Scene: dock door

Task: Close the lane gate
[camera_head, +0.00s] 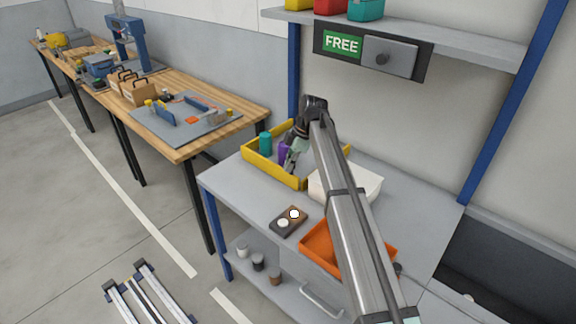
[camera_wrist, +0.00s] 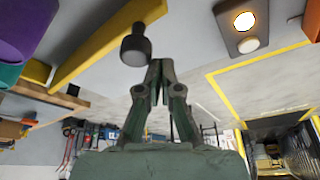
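I cannot make out with certainty which thing is the lane gate. My gripper (camera_head: 289,160) points down at the yellow tray (camera_head: 262,169) on the grey bench. In the wrist view its fingertips (camera_wrist: 157,64) are together with nothing seen between them, just beside the black cylinder; contact cannot be told. A green FREE sign (camera_head: 342,44) sits on a dark wall panel beside a grey plate (camera_head: 390,58).
A teal cylinder (camera_head: 265,144) and a purple one (camera_head: 283,153) stand in the tray. A wooden table (camera_head: 245,113) stands left.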

